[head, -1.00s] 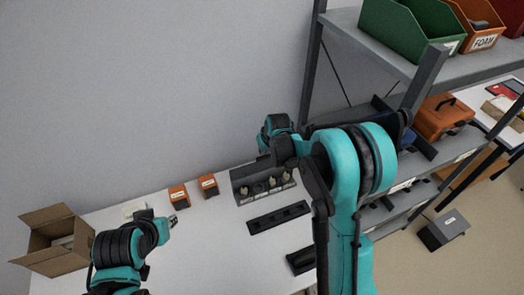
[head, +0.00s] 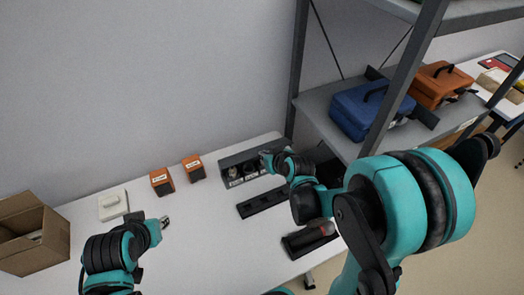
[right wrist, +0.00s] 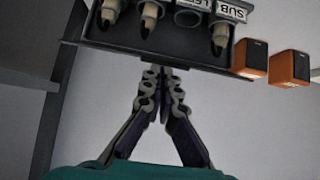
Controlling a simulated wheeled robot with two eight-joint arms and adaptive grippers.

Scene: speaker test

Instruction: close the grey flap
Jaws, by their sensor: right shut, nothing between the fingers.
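A dark grey box (head: 232,176) with round sockets on its front stands at the back of the white table. In the right wrist view the box (right wrist: 128,40) shows several pale plugs with dark tips and labels, one reading SUB. I cannot clearly tell the grey flap from the box's dark edges. My right gripper (head: 268,158) is at the box's right part, partly hiding it. In the right wrist view its fingers (right wrist: 163,72) are shut and empty, tips at the box's dark edge; contact is unclear. My left gripper (head: 164,222) hangs over the table's left part, away from the box.
Two orange boxes (head: 162,181) and a white device (head: 113,204) stand left of the grey box. A black strip (head: 262,203) and a dark tray (head: 308,241) lie in front. A cardboard box (head: 34,234) is far left; a shelf with a blue case (head: 368,110) is right.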

